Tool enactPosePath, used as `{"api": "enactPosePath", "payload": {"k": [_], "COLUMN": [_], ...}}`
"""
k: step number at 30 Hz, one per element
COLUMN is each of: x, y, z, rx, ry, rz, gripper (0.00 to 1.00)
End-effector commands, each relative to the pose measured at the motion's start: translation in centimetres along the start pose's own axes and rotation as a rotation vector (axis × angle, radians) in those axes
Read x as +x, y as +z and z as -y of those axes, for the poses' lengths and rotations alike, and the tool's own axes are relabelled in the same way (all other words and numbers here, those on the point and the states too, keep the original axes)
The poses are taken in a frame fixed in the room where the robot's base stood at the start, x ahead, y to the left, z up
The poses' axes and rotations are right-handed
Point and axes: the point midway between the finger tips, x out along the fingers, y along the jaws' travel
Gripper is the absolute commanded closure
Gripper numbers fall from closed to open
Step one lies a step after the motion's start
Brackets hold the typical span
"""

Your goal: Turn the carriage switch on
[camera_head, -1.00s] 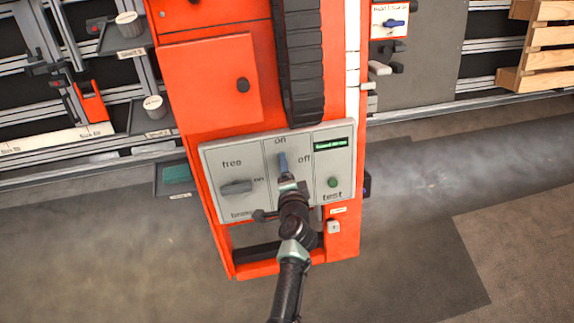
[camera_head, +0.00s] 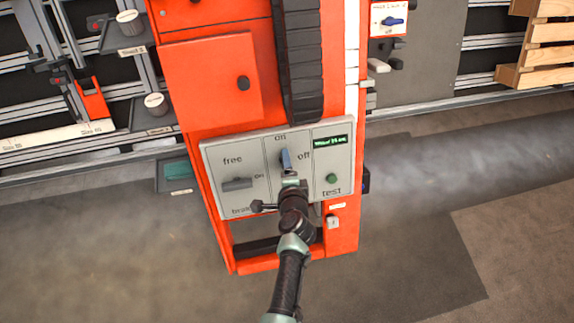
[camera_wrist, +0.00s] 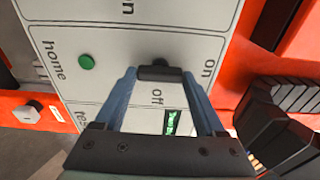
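The carriage switch is a dark knob (camera_wrist: 158,73) in the middle section of a light grey panel (camera_head: 216,157), with "on" and "off" lettered around it. In the wrist view its long side runs across the picture, roughly towards "on" at the right. My gripper (camera_wrist: 160,76) has its two blue fingers apart, one at each end of the knob. I cannot tell whether they touch it. In the head view my gripper (camera_head: 286,160) is at the panel and hides the knob.
A green button (camera_wrist: 86,62) marked "home" is beside the switch. A grey free/brake knob (camera_head: 237,184) is at the left. A green test button (camera_head: 331,178) and a small display (camera_head: 330,142) are at the right. The orange cabinet (camera_head: 190,100) and a black cable chain (camera_head: 303,60) rise above.

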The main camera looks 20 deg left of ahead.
Motion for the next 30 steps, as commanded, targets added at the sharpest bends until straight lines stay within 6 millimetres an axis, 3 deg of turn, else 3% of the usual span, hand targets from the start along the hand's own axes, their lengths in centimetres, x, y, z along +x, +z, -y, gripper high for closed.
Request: {"api": "enactPosePath", "payload": {"k": [1, 4, 14, 20, 30], "x": [0.0, 0.0, -0.5, -3.3, -9.7], "y": [0.0, 0.0, 0.0, 0.0, -0.1], "z": [0.0, 0.0, 0.0, 0.1, 0.0], "rx": [0.000, -0.002, -0.004, -0.003, -0.003], "ry": [0.000, 0.000, 0.001, 0.002, 0.001], "rz": [0.000, 0.000, -0.001, -0.002, -0.002], "gripper": [0.18, 0.00, 0.00, 0.00, 0.00]}}
